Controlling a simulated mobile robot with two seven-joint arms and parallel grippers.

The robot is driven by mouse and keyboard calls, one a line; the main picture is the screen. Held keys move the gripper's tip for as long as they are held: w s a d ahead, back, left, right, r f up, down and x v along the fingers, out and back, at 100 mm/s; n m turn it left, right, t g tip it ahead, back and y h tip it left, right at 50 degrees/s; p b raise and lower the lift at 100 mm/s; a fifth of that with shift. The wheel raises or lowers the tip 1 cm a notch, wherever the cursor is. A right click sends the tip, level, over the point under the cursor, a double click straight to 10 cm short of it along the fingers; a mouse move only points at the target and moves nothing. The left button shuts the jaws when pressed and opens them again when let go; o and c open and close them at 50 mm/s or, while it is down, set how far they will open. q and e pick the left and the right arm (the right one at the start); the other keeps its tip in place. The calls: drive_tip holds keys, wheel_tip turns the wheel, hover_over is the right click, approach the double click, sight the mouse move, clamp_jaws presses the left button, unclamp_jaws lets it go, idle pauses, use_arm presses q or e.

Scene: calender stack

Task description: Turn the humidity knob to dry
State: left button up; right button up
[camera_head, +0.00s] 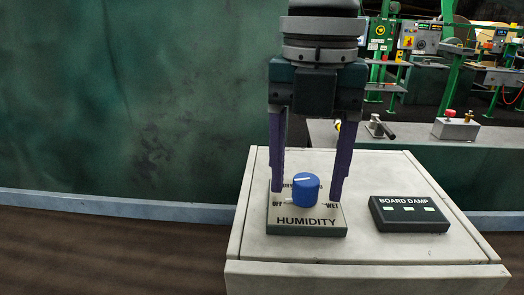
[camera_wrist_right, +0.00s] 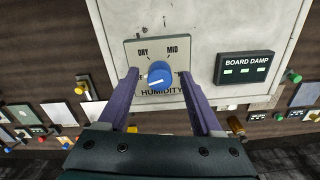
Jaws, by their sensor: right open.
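The blue humidity knob (camera_head: 305,188) stands on a beige plate (camera_head: 290,230) marked HUMIDITY, on top of a pale cabinet. It also shows in the right wrist view (camera_wrist_right: 160,70). The plate has DRY at upper left and MID at upper right, with OFF at left and WET at right in the head view. A white line crosses the knob's top; I cannot tell which mark it points to. My right gripper (camera_head: 307,194) points down with its purple fingers open, one on each side of the knob, with gaps between. My left gripper is not in view.
A black BOARD DAMP box (camera_head: 409,213) with three pale lit windows sits right of the plate on the cabinet (camera_head: 380,170). Behind is a grey ledge with a lever (camera_head: 379,127) and a small control box (camera_head: 456,128). A green wall (camera_head: 120,100) fills the left.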

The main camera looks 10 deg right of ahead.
drive_tip(key=shift+c, duration=0.3)
drive_tip(key=c, duration=0.3)
clamp_jaws()
